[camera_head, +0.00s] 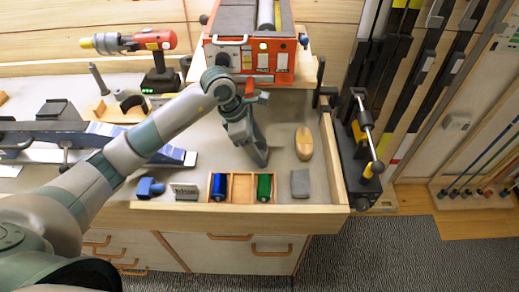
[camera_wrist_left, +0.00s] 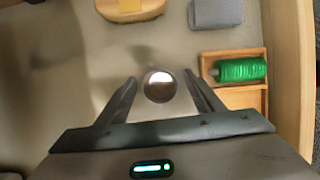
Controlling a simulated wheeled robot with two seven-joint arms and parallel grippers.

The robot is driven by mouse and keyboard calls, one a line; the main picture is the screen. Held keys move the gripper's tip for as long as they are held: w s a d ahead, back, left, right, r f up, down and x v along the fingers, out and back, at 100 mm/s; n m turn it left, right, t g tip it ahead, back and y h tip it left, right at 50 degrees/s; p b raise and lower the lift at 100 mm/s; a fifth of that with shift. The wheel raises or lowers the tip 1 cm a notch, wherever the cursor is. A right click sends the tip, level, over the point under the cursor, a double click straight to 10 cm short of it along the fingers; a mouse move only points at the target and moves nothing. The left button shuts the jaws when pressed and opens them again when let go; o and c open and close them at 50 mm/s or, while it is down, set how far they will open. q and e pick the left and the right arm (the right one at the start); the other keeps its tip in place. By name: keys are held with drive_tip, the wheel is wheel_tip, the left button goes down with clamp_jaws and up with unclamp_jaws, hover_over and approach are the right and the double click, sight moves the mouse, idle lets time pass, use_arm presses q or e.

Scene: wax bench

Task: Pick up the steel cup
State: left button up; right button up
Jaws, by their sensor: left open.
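The steel cup (camera_wrist_left: 160,88) shows in the left wrist view as a small round shiny shape, seen from above. It lies between the two fingers of my left gripper (camera_wrist_left: 160,78), which are spread apart with a gap on each side of it. I cannot tell whether the fingertips are down at its height. In the head view my left gripper (camera_head: 258,156) points down over the bench behind the wooden box, and I cannot make out the cup there. My right gripper is not in view.
A wooden box (camera_head: 241,176) holds a blue roll (camera_head: 218,186) and a green roll (camera_head: 264,187). A grey block (camera_head: 300,183) and a wooden brush (camera_head: 304,143) lie to the right. A red machine (camera_head: 278,62) stands behind. The bench's front edge (camera_head: 240,218) is raised.

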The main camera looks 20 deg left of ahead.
use_arm(q)
drive_tip(key=shift+f, duration=0.1)
idle(0.4)
drive_tip(key=c, duration=1.1)
